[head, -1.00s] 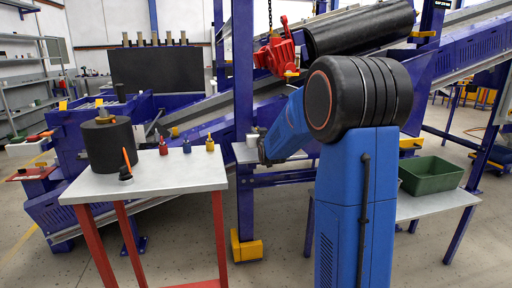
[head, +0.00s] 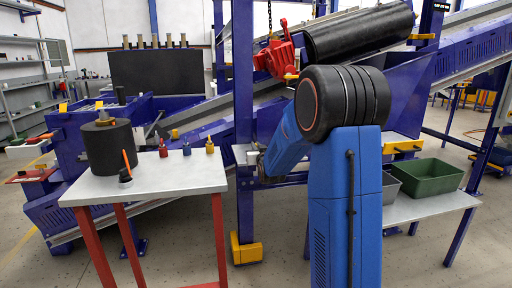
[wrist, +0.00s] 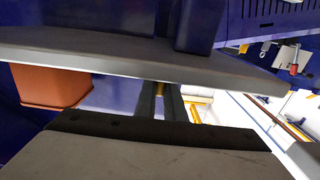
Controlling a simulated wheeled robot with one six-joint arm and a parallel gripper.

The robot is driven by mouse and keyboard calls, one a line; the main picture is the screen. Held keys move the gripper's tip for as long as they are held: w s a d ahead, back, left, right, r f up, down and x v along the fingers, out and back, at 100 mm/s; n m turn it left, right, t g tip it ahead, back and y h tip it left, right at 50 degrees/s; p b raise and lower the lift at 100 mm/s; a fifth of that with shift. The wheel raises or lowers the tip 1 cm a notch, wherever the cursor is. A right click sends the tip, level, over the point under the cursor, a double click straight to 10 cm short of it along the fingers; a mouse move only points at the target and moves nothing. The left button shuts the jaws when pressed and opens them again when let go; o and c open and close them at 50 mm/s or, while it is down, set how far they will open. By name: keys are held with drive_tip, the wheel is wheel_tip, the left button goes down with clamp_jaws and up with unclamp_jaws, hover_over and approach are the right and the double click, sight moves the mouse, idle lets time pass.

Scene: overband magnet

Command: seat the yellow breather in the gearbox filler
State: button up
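The yellow breather (head: 209,146) stands upright on the grey tabletop (head: 160,182), right of a blue one (head: 186,149) and a red one (head: 163,148). I cannot make out the gearbox filler with certainty in either view. My gripper (wrist: 160,92) shows in the wrist view as two dark fingers with a narrow gap between them. A small yellowish patch shows near their tips; I cannot tell whether it is behind them. In the head view my arm hides most of the gripper, which is right of the table and away from the yellow breather.
A black drum (head: 108,150) and a dark pot with an orange stick (head: 126,172) stand on the same table. A purple post (head: 243,100) rises right of it. A green bin (head: 430,177) sits on the right bench. A grey edge (wrist: 150,62) crosses close in the wrist view.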

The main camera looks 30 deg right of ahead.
drive_tip(key=o, duration=0.4)
drive_tip(key=shift+c, duration=0.2)
drive_tip(key=s+a+f+n+g+y, duration=0.1)
drive_tip(key=s+a+g, duration=0.3)
drive_tip(key=s, duration=1.4)
drive_tip(key=s+a+f+n+g+y, duration=0.1)
drive_tip(key=s+a+f+g, duration=0.3)
drive_tip(key=s+a, duration=0.7)
drive_tip(key=s+a+f+n+g+y, duration=0.1)
drive_tip(key=s+a+f+g+y, duration=0.2)
drive_tip(key=s, duration=2.1)
drive_tip(key=a+g, duration=0.1)
drive_tip(key=a, duration=0.3)
drive_tip(key=shift+s+a+g, duration=0.25)
drive_tip(key=shift+s+g, duration=0.05)
drive_tip(key=shift+s, duration=0.05)
drive_tip(key=shift+w, duration=0.1)
